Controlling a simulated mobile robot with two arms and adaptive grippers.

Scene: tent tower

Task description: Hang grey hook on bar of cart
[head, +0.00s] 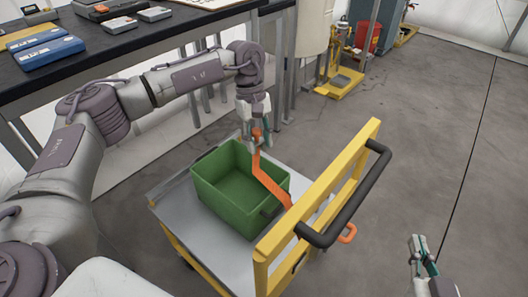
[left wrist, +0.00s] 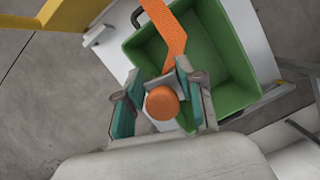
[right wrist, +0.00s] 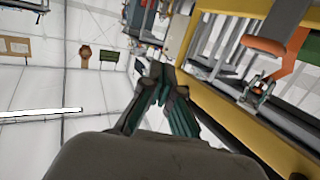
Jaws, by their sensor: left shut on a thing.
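My left gripper (head: 257,133) is shut on the upper end of a long orange strip (head: 268,181). In the left wrist view, a round orange knob (left wrist: 162,103) sits between its fingers. The strip runs down over the green bin and passes behind the cart's yellow frame (head: 315,205). A curved orange end (head: 347,233) shows beyond the frame, near the black handle bar (head: 345,215). I cannot tell whether it touches either bar. I see no separate grey hook. My right gripper (head: 425,258) is shut and empty, right of the cart; its fingertips meet in the right wrist view (right wrist: 164,78).
The green bin (head: 215,206) stands on the cart's grey top (head: 178,208). A dark workbench (head: 150,45) with several devices is at the upper left. A yellow stand (head: 342,82) is at the back. The floor right of the cart is clear.

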